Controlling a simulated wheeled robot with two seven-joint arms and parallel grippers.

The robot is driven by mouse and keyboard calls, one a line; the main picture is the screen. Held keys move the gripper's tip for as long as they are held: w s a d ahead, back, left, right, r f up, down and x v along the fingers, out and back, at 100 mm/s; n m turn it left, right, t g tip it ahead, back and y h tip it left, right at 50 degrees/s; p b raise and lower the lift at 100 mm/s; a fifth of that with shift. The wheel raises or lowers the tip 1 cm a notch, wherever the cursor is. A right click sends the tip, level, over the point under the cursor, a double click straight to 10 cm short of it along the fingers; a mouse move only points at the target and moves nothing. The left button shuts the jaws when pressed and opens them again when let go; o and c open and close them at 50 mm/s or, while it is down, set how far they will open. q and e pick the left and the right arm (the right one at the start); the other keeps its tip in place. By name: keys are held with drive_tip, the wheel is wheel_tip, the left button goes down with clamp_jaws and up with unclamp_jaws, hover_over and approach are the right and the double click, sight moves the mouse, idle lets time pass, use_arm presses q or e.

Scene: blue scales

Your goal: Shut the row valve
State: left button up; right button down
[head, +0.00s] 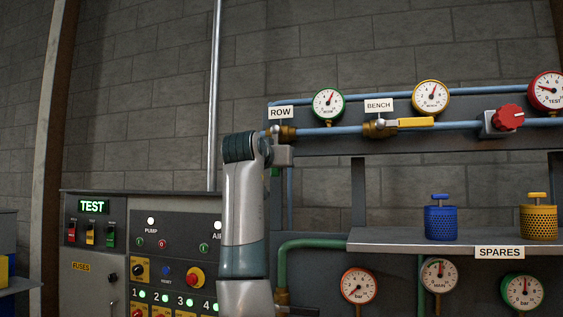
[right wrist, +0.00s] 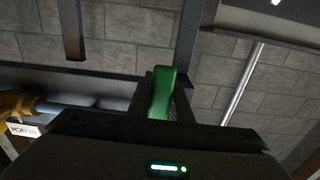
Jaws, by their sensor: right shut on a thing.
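The row valve's brass body (head: 288,132) sits on the blue pipe under the ROW label (head: 281,112). Its green handle (right wrist: 161,92) stands between the fingers of my right gripper in the right wrist view. In the head view only a small green piece of it shows, just below the gripper; the rest is hidden. My right gripper (head: 282,155) is shut on the handle, just below the valve body. The handle seems to point down, across the pipe, but its exact angle is hard to tell. My left gripper is not in view.
The bench valve's yellow handle (head: 415,122) lies along the pipe to the right. A red knob (head: 508,117) is farther right. Gauges line the pipe. A shelf (head: 380,241) bears blue (head: 440,222) and yellow (head: 538,222) spares. A control panel (head: 130,215) stands left of my arm.

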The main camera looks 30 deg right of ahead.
drive_tip(key=shift+f, duration=0.15)
drive_tip(key=c, duration=1.9)
unclamp_jaws()
drive_tip(key=shift+o, duration=0.2)
drive_tip(key=shift+a, duration=0.1)
